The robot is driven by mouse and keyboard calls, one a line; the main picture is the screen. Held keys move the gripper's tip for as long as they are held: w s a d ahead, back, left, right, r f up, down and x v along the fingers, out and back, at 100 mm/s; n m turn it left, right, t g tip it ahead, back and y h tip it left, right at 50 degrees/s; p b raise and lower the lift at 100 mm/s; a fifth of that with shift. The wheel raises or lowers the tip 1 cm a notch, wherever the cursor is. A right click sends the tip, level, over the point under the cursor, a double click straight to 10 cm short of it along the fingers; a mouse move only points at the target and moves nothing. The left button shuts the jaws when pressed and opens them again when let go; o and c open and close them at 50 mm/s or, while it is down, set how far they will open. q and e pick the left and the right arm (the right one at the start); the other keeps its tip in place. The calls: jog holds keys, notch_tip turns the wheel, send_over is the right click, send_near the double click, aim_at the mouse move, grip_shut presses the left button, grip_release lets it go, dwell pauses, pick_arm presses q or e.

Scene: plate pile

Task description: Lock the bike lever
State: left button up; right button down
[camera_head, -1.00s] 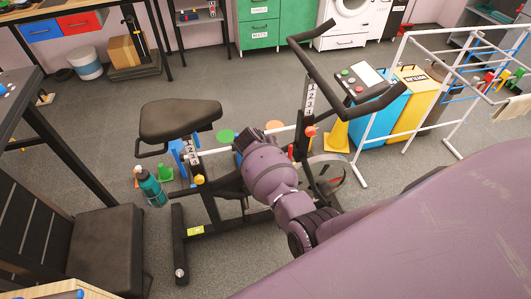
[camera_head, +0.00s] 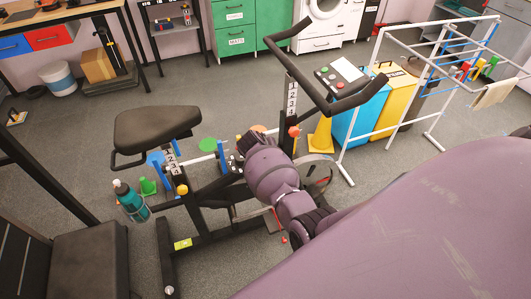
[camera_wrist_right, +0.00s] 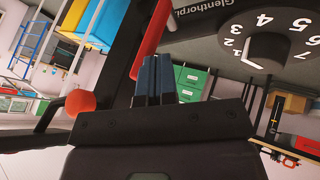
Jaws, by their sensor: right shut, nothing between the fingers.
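The exercise bike (camera_head: 200,235) stands in the middle of the head view. In the right wrist view a red lever (camera_wrist_right: 151,40) slants down beside the dark frame, close to the fingertips. A dial (camera_wrist_right: 262,45) with white numbers is at the upper right of that view, and an orange ball knob (camera_wrist_right: 81,101) is at the left. The knob also shows below the handlebar in the head view (camera_head: 293,131). My right gripper (camera_wrist_right: 155,78) is shut and empty; whether it touches the lever I cannot tell. In the head view my purple arm hides the lever. My left gripper is out of view.
The black seat (camera_head: 157,135) and handlebar (camera_head: 340,95) rise around my arm. A teal bottle (camera_head: 131,202) is left of the bike.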

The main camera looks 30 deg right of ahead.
jog(key=shift+s+d+r+y+p, duration=0.15)
jog(key=shift+d+y+p, duration=0.15)
jog(key=shift+y+p, duration=0.15)
jog(key=shift+s+d+r+y+p, duration=0.1)
jog(key=shift+s+d+y+p, duration=0.1)
jog(key=shift+d+p, duration=0.6)
jog(key=shift+s+d+y+p, duration=0.2)
jog(key=shift+d+p, duration=0.2)
jog(key=shift+d, duration=0.7)
